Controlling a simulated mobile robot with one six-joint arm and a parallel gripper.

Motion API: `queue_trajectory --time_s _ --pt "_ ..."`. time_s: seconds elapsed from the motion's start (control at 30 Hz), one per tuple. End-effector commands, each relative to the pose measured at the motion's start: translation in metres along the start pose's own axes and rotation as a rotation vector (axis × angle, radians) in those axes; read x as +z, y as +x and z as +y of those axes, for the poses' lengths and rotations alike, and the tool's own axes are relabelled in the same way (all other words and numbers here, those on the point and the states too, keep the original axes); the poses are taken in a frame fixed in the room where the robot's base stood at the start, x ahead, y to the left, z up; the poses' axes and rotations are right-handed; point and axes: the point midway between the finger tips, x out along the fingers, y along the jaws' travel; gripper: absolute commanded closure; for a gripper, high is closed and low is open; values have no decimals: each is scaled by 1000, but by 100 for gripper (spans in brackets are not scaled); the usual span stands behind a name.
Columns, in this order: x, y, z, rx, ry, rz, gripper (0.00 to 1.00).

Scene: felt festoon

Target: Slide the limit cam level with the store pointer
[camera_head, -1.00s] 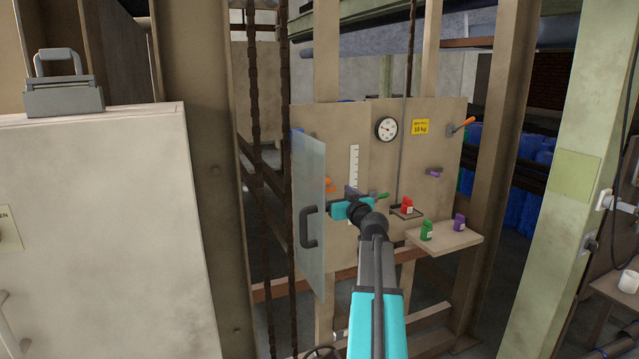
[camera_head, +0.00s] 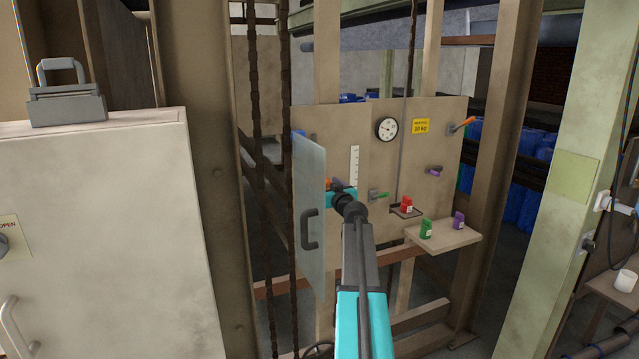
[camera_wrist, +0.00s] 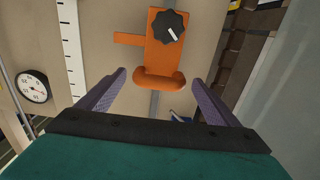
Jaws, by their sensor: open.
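The limit cam appears to be the orange slider (camera_wrist: 165,45) in the wrist view, with a black knob (camera_wrist: 170,27), a flat orange arm toward the white scale (camera_wrist: 70,45) and a rounded lip. It sits on a grey vertical rail. My gripper (camera_wrist: 158,80) is open, with the lip between its purple fingertips and a gap visible on both sides. In the head view only a bit of orange (camera_head: 328,183) shows beside my teal wrist. I cannot make out which mark is the store pointer.
A clear door (camera_head: 311,190) with a black handle stands open left of my wrist. A shelf (camera_head: 445,240) holds green and purple blocks.

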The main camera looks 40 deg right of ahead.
Motion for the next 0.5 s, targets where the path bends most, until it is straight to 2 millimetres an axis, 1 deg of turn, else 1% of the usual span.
queue_trajectory --time_s 0.03,0.2,0.5 --pt "-1 5 0 0 1 0 15" --pt "-1 11 0 0 0 0 15" --pt "0 12 0 1 -1 0 15"
